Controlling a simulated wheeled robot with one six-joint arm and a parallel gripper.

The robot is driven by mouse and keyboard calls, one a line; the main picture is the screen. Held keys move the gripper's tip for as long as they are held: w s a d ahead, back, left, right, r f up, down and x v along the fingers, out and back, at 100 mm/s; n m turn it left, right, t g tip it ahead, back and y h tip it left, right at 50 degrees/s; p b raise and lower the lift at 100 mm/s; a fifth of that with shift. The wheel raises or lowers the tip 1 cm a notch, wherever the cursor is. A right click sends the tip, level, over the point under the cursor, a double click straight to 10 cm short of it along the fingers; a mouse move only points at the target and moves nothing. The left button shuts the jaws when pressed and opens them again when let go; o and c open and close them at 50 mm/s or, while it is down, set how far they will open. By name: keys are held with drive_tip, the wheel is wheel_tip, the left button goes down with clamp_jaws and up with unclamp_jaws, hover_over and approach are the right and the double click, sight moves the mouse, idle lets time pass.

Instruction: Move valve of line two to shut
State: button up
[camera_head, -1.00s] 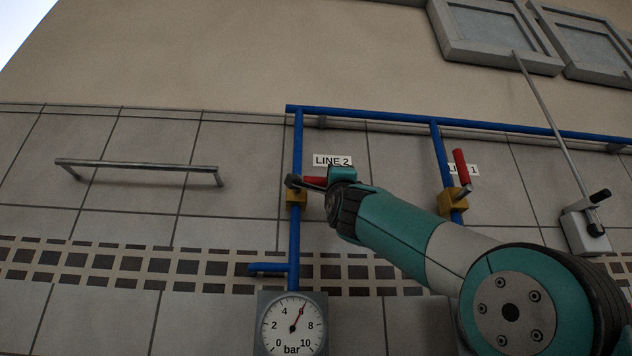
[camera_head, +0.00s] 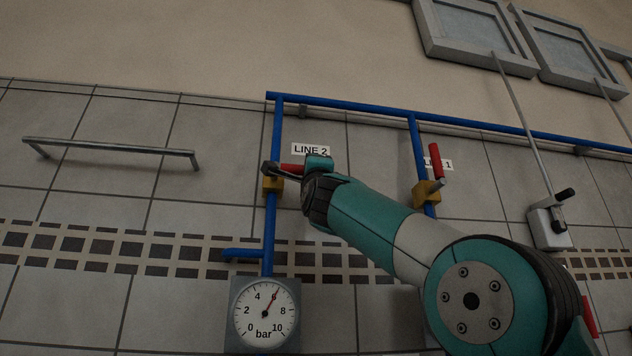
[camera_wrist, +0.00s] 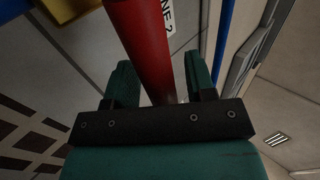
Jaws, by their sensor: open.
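The line two valve has a yellow body (camera_head: 272,185) on the left blue pipe, under the LINE 2 label (camera_head: 311,150). Its red handle (camera_head: 291,167) points sideways to the right, across the pipe. My gripper (camera_head: 312,168) is at the handle's right end and partly hides it. In the wrist view the red handle (camera_wrist: 140,40) runs between the two fingers of my gripper (camera_wrist: 158,78). The fingers stand apart, with gaps visible on both sides of the handle. The line one valve (camera_head: 427,192) has its red handle (camera_head: 435,160) upright.
A pressure gauge (camera_head: 264,314) below the left pipe reads about 6 bar. A grey rail (camera_head: 110,146) is on the wall at left. A crank box (camera_head: 549,228) with a rod up to the windows is at right. A short blue branch (camera_head: 240,254) sticks out left.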

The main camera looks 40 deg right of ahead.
drive_tip(key=b+v, duration=0.9)
drive_tip(key=v, duration=0.8)
drive_tip(key=shift+w+d+f, duration=0.1)
drive_tip(key=w+a+f+n+g+y, duration=0.25)
drive_tip(key=a+f+n+y, duration=0.2)
drive_tip(key=f, duration=0.35)
drive_tip(key=w+a+f+n+g+y, duration=0.1)
drive_tip(key=w+a+f+n+y, duration=0.2)
drive_tip(key=w+f+n+y, duration=0.25)
drive_tip(key=w+a+f+n+g+y, duration=0.25)
drive_tip(key=f+n+y, duration=0.2)
drive_tip(key=f, duration=0.45)
drive_tip(key=s+a+f+n+g+y, duration=0.1)
drive_tip(key=s+a+f+n+g, duration=0.25)
drive_tip(key=f, duration=0.65)
drive_tip(key=s+a+f+n+g+y, duration=0.1)
drive_tip(key=s+a+f+n+g, duration=0.2)
drive_tip(key=f, duration=0.6)
drive_tip(key=s+a+f+n+g, duration=0.2)
drive_tip(key=s+f+n+g, duration=0.85)
drive_tip(key=s+f, duration=0.9)
wheel_tip(320, 180, up, 13)
drive_tip(key=p, duration=1.2)
drive_tip(key=shift+s+m+g, duration=0.2)
drive_tip(key=shift+m+g, duration=0.15)
drive_tip(key=shift+g, duration=0.05)
